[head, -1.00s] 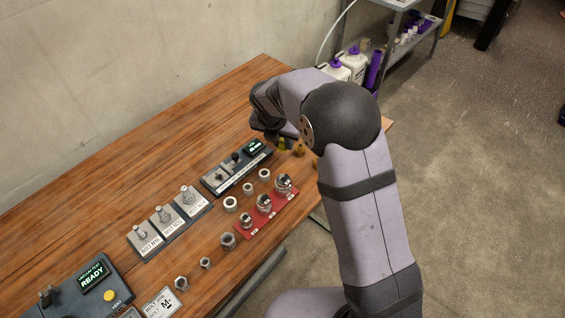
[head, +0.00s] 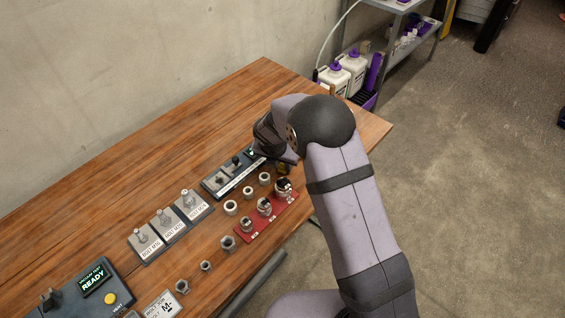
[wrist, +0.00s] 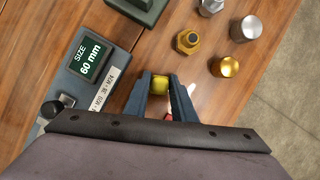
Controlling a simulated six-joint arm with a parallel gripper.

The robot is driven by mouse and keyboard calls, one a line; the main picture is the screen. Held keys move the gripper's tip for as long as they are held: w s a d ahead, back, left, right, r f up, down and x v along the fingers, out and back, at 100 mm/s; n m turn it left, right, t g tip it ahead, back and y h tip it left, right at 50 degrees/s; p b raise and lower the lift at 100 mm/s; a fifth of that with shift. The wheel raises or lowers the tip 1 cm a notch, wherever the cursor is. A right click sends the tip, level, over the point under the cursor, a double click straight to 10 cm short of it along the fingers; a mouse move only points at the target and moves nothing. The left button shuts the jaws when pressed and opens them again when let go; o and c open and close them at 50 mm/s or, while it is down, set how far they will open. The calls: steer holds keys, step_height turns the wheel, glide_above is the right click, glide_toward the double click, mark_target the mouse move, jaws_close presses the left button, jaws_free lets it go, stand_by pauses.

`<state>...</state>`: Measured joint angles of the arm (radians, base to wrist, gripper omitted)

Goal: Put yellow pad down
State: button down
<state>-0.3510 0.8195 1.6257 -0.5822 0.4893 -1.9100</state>
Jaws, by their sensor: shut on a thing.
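The yellow pad (wrist: 159,82) shows in the wrist view between the two grey-blue fingertips. My gripper (wrist: 160,77) is shut on it. The pad is beside the right end of the panel with the "SIZE 60 mm" screen (wrist: 86,57), over or near the wood; I cannot tell whether it touches the table. In the head view my wrist covers the fingertips, so the pad cannot be made out there.
In the wrist view a gold nut (wrist: 187,41), a gold cylinder (wrist: 229,67) and a silver cylinder (wrist: 250,27) stand close by, with a dark green block (wrist: 140,8) above. In the head view, pale rings (head: 248,193) and a red rack (head: 266,216) lie nearer.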

steer(key=shift+f, duration=0.15)
steer(key=c, duration=1.5)
jaws_free()
steer(key=shift+a+r, duration=0.1)
steer(key=shift+r, duration=0.45)
steer(key=v, duration=1.1)
steer(key=shift+s+r+b, duration=0.15)
steer(key=shift+s+b, duration=0.05)
steer(key=shift+b, duration=0.15)
